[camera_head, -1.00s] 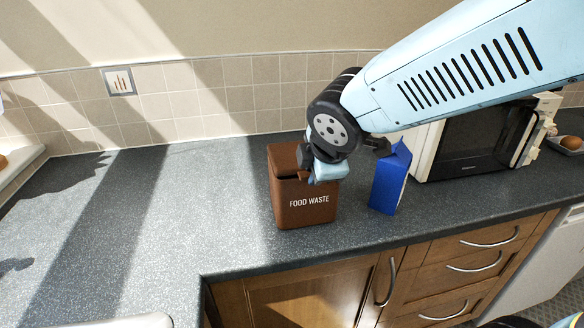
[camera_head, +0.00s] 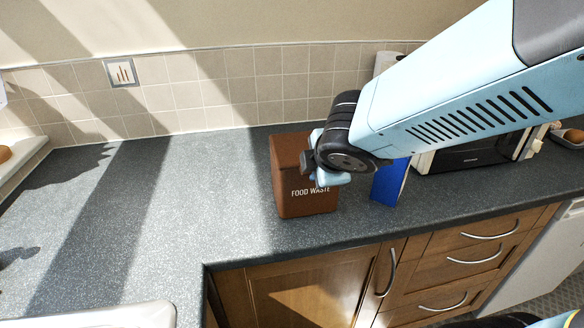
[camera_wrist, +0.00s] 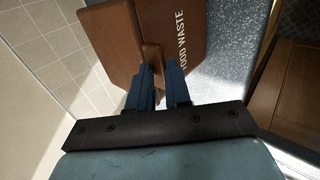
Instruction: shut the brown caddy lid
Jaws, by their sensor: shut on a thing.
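The brown caddy (camera_head: 306,206), marked FOOD WASTE, stands upright on the counter in the head view. Its brown lid (camera_head: 287,148) shows above the lettering, partly hidden by my wrist. No dark opening shows, but I cannot tell whether the lid is fully seated. In the wrist view, the lid (camera_wrist: 108,42) is at the left and the lettered caddy front (camera_wrist: 185,22) at the right. My gripper (camera_wrist: 160,70) is shut on a small brown tab between them, seemingly part of the lid. My gripper (camera_head: 312,162) is at the caddy's upper front in the head view.
A blue carton (camera_head: 386,184) stands just right of the caddy, partly behind my arm. A microwave (camera_head: 470,152) stands farther right. The counter (camera_head: 200,200) is clear to the left. Its front edge runs close before the caddy.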

